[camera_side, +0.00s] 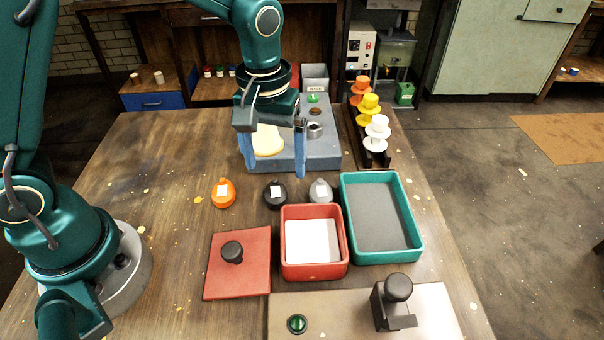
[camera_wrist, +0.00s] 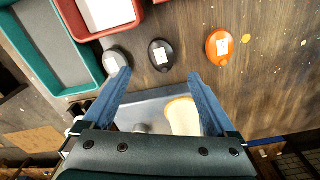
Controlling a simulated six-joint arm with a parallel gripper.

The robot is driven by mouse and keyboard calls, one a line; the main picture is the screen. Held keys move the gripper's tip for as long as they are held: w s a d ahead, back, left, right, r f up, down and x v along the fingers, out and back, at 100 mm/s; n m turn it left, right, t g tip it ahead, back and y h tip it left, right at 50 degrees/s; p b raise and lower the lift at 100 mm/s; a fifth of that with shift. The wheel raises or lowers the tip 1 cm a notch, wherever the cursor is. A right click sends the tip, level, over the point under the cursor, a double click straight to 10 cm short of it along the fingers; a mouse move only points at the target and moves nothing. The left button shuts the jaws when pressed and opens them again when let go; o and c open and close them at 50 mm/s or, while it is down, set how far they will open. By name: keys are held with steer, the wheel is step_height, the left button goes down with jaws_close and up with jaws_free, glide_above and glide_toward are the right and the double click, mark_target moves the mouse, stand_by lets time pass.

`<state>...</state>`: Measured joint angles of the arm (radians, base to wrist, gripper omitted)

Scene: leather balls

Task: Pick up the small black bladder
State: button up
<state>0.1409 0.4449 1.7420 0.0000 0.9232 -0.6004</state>
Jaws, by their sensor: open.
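The small black bladder (camera_side: 267,200) lies on the wooden table with a white label on top, between an orange bladder (camera_side: 223,200) and a grey bladder (camera_side: 320,198). In the wrist view the black bladder (camera_wrist: 153,60) shows just beyond the fingertips, roughly centred between them. My gripper (camera_side: 274,170) is open and empty, its blue fingers pointing down above the table, behind the black bladder in the side view. The wrist view shows the two fingers (camera_wrist: 159,75) spread wide. Nothing hides the bladder.
A red tray (camera_side: 283,262) with a white sheet and a teal tray (camera_side: 416,235) stand close in front and right. A red board (camera_side: 222,285) with a black knob lies front left. A grey-blue platform (camera_side: 326,155) lies behind and partly under my gripper. The left table is clear.

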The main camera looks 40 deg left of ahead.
mark_target(275, 190)
steer(key=shift+s+f, duration=0.25)
steer(key=shift+f, duration=2.75)
steer(key=c, duration=1.4)
